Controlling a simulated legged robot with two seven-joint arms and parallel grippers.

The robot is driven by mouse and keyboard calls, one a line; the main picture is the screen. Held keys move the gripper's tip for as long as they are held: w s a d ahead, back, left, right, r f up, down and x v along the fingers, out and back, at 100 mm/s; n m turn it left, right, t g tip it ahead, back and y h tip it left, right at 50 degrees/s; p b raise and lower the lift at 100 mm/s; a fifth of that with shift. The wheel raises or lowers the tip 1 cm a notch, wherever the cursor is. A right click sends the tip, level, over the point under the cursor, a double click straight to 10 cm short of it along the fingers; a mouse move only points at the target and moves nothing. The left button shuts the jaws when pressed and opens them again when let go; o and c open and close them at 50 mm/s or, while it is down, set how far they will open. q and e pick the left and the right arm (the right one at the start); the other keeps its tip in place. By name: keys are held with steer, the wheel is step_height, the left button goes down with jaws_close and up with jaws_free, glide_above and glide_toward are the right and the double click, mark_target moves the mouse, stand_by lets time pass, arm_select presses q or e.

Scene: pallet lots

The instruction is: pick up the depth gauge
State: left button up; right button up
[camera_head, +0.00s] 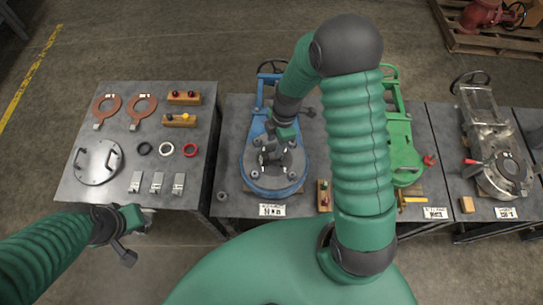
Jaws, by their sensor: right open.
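I cannot tell for sure which item is the depth gauge. A small brass-coloured L-shaped piece (411,199) lies at the front edge of the green valve's table and may be it. My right gripper (271,158) is open above the round flange of the blue valve body (258,181), pointing down. The gripper hides part of the flange opening, and I see nothing held. My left gripper (132,236) is low at the left, off the front edge of the left table, apart from the objects; its jaws are unclear.
The left table (70,192) holds a round plate with handles (98,162), copper-coloured rings (142,105), small rings (166,149) and silver pieces (157,183). A green valve body (398,150) and a grey one (502,155) stand right. My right arm hides part of the middle.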

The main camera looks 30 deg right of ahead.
mark_target(271, 155)
step_height(271, 155, down, 2)
steer(key=shift+a+f, duration=0.15)
steer(key=f, duration=0.1)
steer(key=a+f, duration=0.1)
steer(key=f, duration=0.3)
steer(key=shift+a, duration=0.25)
jaws_close()
stand_by(0.9)
